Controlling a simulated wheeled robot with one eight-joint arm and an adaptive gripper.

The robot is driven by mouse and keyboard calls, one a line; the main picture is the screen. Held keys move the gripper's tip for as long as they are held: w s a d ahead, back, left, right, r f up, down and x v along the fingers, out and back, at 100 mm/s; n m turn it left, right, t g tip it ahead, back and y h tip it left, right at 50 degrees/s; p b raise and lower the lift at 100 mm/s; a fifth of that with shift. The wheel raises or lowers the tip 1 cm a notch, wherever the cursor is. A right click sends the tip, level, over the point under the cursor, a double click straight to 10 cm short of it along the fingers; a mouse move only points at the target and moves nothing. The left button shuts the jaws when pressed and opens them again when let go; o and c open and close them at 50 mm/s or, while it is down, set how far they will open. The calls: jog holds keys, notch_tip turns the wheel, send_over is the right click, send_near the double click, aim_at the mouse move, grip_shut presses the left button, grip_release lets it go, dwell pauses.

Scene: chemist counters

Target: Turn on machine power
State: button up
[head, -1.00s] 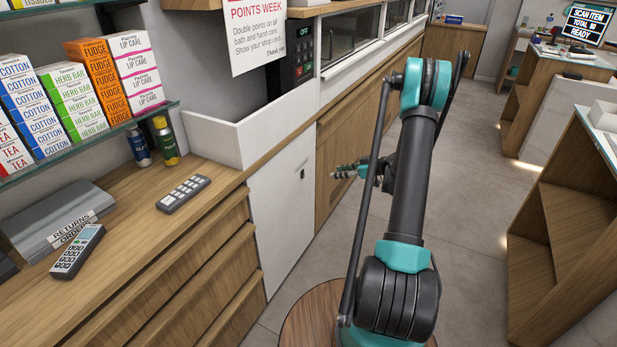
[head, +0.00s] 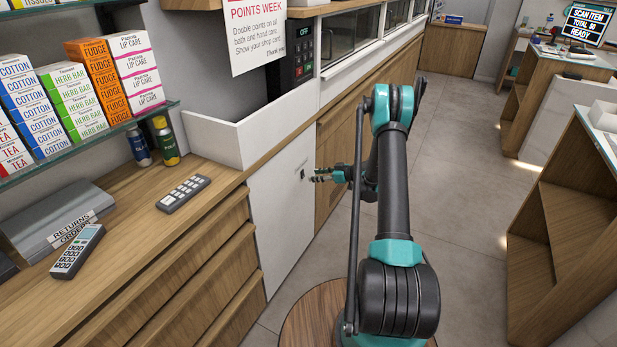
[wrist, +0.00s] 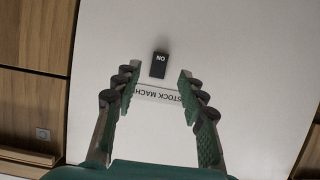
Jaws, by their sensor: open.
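A small dark switch (head: 303,174) sits on the white cabinet front (head: 275,222). In the wrist view the switch (wrist: 159,64) shows white letters that look like ON upside down. Below it in that view is a label (wrist: 158,94) reading STOCK MACH, partly hidden by a finger. My gripper (head: 319,175) points at the cabinet front, just right of the switch in the head view. In the wrist view my gripper (wrist: 160,74) is open and empty, its fingers on either side of the switch's line. Whether it touches the panel cannot be told. A dark panel (head: 301,58) above shows OFF.
A white open bin (head: 215,140) stands above the cabinet. The wooden counter (head: 140,225) at left holds a remote (head: 184,194) and a phone-like handset (head: 78,252). A paper sign (head: 257,35) hangs partly before the dark panel. The floor (head: 470,180) at right is clear.

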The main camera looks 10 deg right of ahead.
aim_at(303, 176)
jog(key=shift+x, duration=2.45)
grip_shut()
